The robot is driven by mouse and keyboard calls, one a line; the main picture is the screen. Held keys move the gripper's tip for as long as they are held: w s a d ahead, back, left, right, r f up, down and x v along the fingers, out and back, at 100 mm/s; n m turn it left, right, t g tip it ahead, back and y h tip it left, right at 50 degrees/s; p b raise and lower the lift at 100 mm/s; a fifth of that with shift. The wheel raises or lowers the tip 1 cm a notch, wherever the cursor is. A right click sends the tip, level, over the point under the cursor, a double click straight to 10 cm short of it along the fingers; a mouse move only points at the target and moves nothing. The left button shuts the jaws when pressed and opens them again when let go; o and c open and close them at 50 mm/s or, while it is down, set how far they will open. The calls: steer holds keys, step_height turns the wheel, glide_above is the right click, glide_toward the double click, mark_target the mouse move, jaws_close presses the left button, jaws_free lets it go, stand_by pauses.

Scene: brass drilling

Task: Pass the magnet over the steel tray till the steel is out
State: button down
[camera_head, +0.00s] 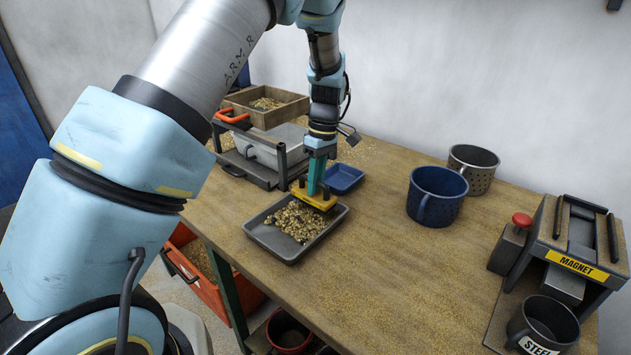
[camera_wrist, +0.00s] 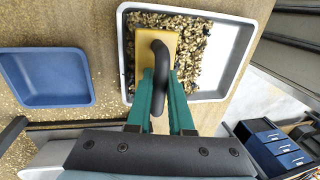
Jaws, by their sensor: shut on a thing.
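My gripper (camera_head: 316,182) is shut on the magnet, a yellow block (camera_head: 314,199) with a black handle. In the wrist view the teal fingers (camera_wrist: 162,98) close around the black handle (camera_wrist: 155,68). The magnet hangs over the far end of the grey steel tray (camera_head: 285,252). The tray holds a heap of brass-coloured chips (camera_head: 298,221) with dark bits mixed in. In the wrist view the tray's right part (camera_wrist: 232,55) is bare. The magnet's underside is hidden. I cannot tell whether it touches the chips.
A small blue tray (camera_head: 343,177) stands beside the steel tray. A sieve box (camera_head: 265,103) stands on a rack behind. A blue mug (camera_head: 437,195) and a perforated grey cup (camera_head: 473,167) stand right. A stand labelled MAGNET (camera_head: 577,264) and a STEEL cup (camera_head: 543,325) are far right. The middle bench is clear.

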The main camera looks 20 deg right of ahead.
steer(key=shift+f, duration=0.35)
steer(key=shift+s+a+b, duration=0.4)
steer(key=shift+s+a, duration=0.1)
steer(key=shift+a, duration=0.45)
steer(key=shift+s+a+b, duration=0.4)
steer(key=shift+s+a, duration=0.05)
steer(key=shift+a, duration=0.45)
steer(key=shift+s+a+b, duration=0.4)
steer(key=shift+s+a, duration=0.1)
steer(key=shift+a, duration=0.45)
steer(key=shift+s+a+p, duration=0.1)
steer(key=shift+s+a, duration=0.4)
steer(key=shift+a, duration=0.45)
steer(key=shift+s+a+p, duration=0.1)
steer(key=shift+s+a, duration=0.4)
steer(key=shift+a, duration=0.45)
steer(key=shift+s+a+p, duration=0.1)
steer(key=shift+s+a, duration=0.4)
steer(key=shift+a, duration=0.45)
steer(key=shift+a+r, duration=0.15)
steer(key=shift+r, duration=0.05)
step_height(320, 180, up, 6)
steer(key=p, duration=0.6)
